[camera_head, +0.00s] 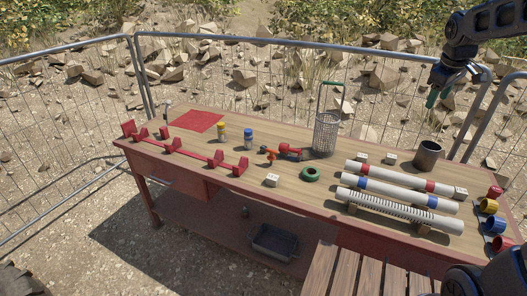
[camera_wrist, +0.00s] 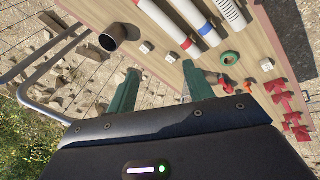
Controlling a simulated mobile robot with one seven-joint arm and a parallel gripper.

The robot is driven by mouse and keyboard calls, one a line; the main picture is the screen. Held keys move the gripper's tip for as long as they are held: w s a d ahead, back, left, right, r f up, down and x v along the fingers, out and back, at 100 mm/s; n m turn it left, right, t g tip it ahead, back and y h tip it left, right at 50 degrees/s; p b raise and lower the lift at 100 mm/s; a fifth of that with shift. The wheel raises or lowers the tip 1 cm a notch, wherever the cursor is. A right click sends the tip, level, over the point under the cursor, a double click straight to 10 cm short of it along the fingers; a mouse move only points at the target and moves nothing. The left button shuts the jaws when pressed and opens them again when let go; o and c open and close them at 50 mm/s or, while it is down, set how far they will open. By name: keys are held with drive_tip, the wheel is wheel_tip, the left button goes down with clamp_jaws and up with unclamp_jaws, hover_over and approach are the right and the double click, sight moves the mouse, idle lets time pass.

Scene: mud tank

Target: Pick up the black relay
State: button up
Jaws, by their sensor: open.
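I cannot make out a black relay for certain in either view. A small dark object (camera_head: 245,211) lies on the lower shelf under the table, too small to identify. My gripper (camera_head: 437,94) is raised at the upper right in the head view, above and beyond the table's right end near the fence. In the wrist view my gripper (camera_wrist: 158,85) shows two green fingers spread wide, open, with nothing between them.
The wooden table (camera_head: 330,178) holds white pipes (camera_head: 400,201), a dark cup (camera_head: 428,155), a mesh basket (camera_head: 326,132), a green ring (camera_head: 311,174), and a red rack (camera_head: 190,152). A dark tray (camera_head: 274,242) sits on the shelf. A metal fence (camera_head: 137,70) stands behind.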

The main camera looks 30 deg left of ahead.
drive_tip(key=w+a+f+n, duration=0.2)
drive_tip(key=w+a+n, duration=0.1)
drive_tip(key=w+a, duration=0.4)
drive_tip(key=w+a+f+n, duration=0.2)
drive_tip(key=w+a+n, duration=0.2)
drive_tip(key=a, duration=0.5)
drive_tip(key=n, duration=1.7)
hover_over(264, 147)
drive_tip(key=s, duration=0.4)
wheel_tip(264, 147, down, 32)
drive_tip(key=r, duration=0.1)
drive_tip(key=shift+t, duration=0.3)
drive_tip(key=x, duration=1)
drive_tip(key=shift+w+a+f, duration=0.1)
drive_tip(key=shift+a+f, duration=0.2)
drive_tip(key=shift+f, duration=0.05)
drive_tip(key=c, duration=1.1)
drive_tip(key=shift+o, duration=0.2)
drive_tip(key=shift+r, duration=0.1)
